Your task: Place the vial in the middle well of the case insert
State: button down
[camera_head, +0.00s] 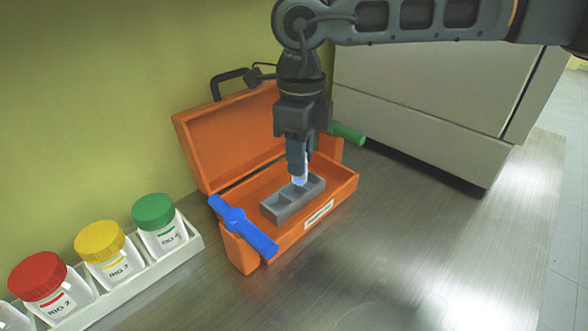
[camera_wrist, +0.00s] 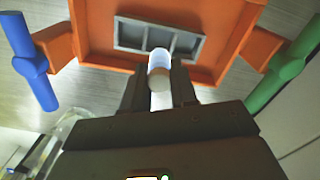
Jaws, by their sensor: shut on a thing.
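The vial (camera_head: 301,174) is a small pale cylinder held upright between the fingers of my gripper (camera_head: 299,163). It also shows in the wrist view (camera_wrist: 159,65) between my two dark fingertips. The grey case insert (camera_head: 287,204) lies inside the open orange case (camera_head: 338,196), with several wells in a row. In the wrist view the insert (camera_wrist: 127,35) is beyond the vial, and the vial overlaps its middle well in the picture. In the head view the vial's lower end is over the insert's rear edge; I cannot tell the exact height gap.
The case has a blue latch handle (camera_head: 243,226) and a green one (camera_head: 347,133). A white rack (camera_head: 158,268) at left holds jars with red (camera_head: 38,276), yellow (camera_head: 99,240) and green (camera_head: 153,211) lids. A grey cabinet (camera_head: 430,105) stands behind. The counter at right is clear.

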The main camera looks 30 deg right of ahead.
aim_at(294, 177)
jog(key=shift+w+a+f, duration=0.3)
jog(key=shift+w+f, duration=0.05)
jog(key=shift+w, duration=0.1)
notch_tip(294, 177, down, 4)
jog(key=shift+r+p, duration=0.15)
jog(key=shift+p, duration=0.3)
jog(key=shift+f+b, duration=0.3)
jog(key=shift+f, duration=0.1)
jog(key=c, duration=0.9)
grip_release()
jog(key=shift+r, duration=0.1)
jog(key=shift+r, duration=3.95)
